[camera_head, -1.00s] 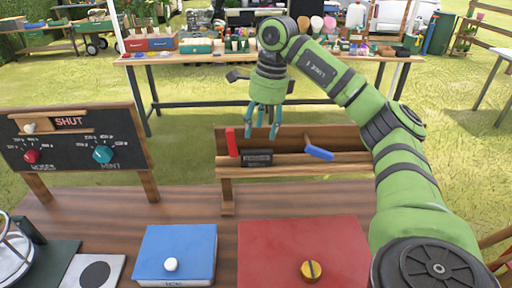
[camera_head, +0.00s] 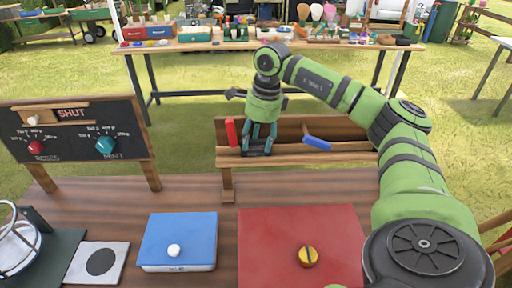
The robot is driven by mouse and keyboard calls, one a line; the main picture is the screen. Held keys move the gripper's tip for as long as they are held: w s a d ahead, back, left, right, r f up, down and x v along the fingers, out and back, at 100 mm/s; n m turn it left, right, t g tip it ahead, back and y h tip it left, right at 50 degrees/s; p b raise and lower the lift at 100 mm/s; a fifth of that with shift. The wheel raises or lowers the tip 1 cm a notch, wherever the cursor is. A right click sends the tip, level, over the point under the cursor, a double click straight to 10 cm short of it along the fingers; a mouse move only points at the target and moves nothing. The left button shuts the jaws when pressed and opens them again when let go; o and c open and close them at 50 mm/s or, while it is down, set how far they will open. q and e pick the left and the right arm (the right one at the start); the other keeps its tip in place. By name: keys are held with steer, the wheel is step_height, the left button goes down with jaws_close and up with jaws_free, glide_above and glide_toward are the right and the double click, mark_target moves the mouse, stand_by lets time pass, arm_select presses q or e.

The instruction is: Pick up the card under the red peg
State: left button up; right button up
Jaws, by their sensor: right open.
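A wooden rack (camera_head: 350,147) stands at the back of the table. A red peg (camera_head: 231,132) stands upright at its left end, and a blue peg (camera_head: 317,143) lies tilted to the right. A dark card (camera_head: 257,151) rests on the rack's ledge, just right of the red peg. My right gripper (camera_head: 259,146) points down at the card, its teal fingers open and partly covering it. I cannot tell whether the fingers touch the card. My left gripper is not in view.
A blue box (camera_head: 190,232) with a white knob and a red box (camera_head: 275,225) with a yellow knob sit in front. A chalkboard panel (camera_head: 70,145) stands at left. A white card with a dark disc (camera_head: 98,263) lies near the front left.

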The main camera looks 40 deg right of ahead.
steer(key=shift+f, duration=0.2)
stand_by(0.3)
jaws_close()
